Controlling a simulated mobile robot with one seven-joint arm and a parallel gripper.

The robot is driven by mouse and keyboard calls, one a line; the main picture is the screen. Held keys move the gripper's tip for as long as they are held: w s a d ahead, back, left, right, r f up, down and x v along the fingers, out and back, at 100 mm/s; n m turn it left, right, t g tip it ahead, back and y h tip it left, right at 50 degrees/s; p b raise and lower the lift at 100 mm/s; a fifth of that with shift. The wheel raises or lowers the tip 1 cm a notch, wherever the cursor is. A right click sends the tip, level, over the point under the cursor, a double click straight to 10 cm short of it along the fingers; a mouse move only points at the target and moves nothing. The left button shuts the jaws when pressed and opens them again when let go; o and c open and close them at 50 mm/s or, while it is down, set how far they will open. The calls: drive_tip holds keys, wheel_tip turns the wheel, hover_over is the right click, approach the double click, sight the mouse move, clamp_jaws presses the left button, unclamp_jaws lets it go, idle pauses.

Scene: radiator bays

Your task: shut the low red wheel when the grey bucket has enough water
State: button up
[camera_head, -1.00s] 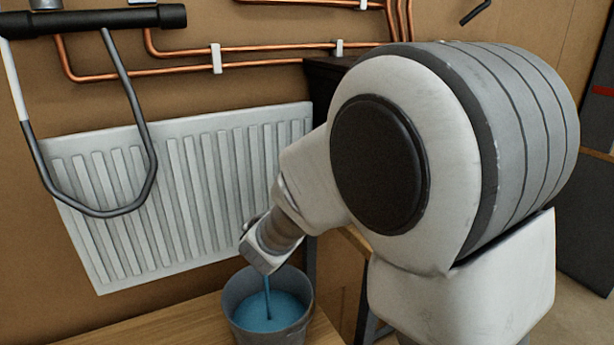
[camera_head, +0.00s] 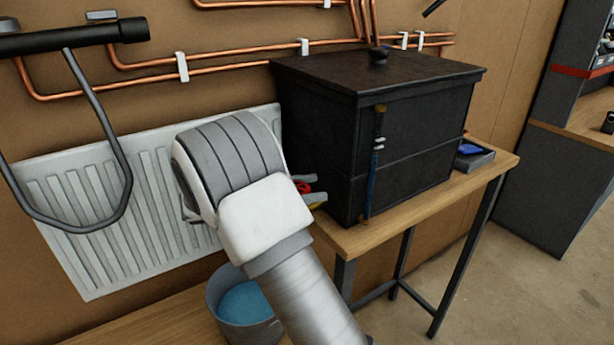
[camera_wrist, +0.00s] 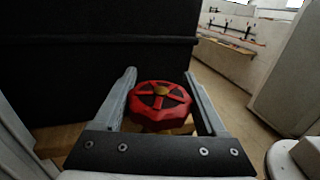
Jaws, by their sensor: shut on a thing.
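The red wheel (camera_wrist: 160,104) sits between the two fingers of my gripper (camera_wrist: 159,78) in the wrist view, and my gripper is shut on it. In the head view a little red of the wheel (camera_head: 303,187) shows between the fingers (camera_head: 313,190), beside the black tank. The grey bucket (camera_head: 222,322) stands at the lower middle, its right side hidden behind my arm. Blue water (camera_head: 243,302) shows in it below the rim. The outlet above the bucket is hidden by my arm, so I cannot tell whether water still runs.
A black lidded tank (camera_head: 410,130) with a blue-filled sight tube (camera_head: 374,170) stands on a wooden bench (camera_head: 365,236). A white radiator (camera_head: 80,215) and copper pipes (camera_head: 230,67) are on the wall. A black tube frame (camera_head: 95,110) hangs at the left. The floor at right is clear.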

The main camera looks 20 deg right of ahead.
drive_tip(key=shift+s+r+m+g+p, duration=0.15)
drive_tip(key=shift+m+g+p, duration=0.65)
drive_tip(key=shift+g, duration=0.8)
drive_tip(key=o, duration=1.3)
drive_tip(key=shift+s, duration=0.1)
drive_tip(key=shift+a, duration=0.1)
drive_tip(key=a, duration=0.3)
drive_tip(key=w+a+b, duration=0.1)
drive_tip(key=a, duration=0.3)
drive_tip(key=shift+w+a, duration=0.1)
drive_tip(key=shift+w, duration=0.1)
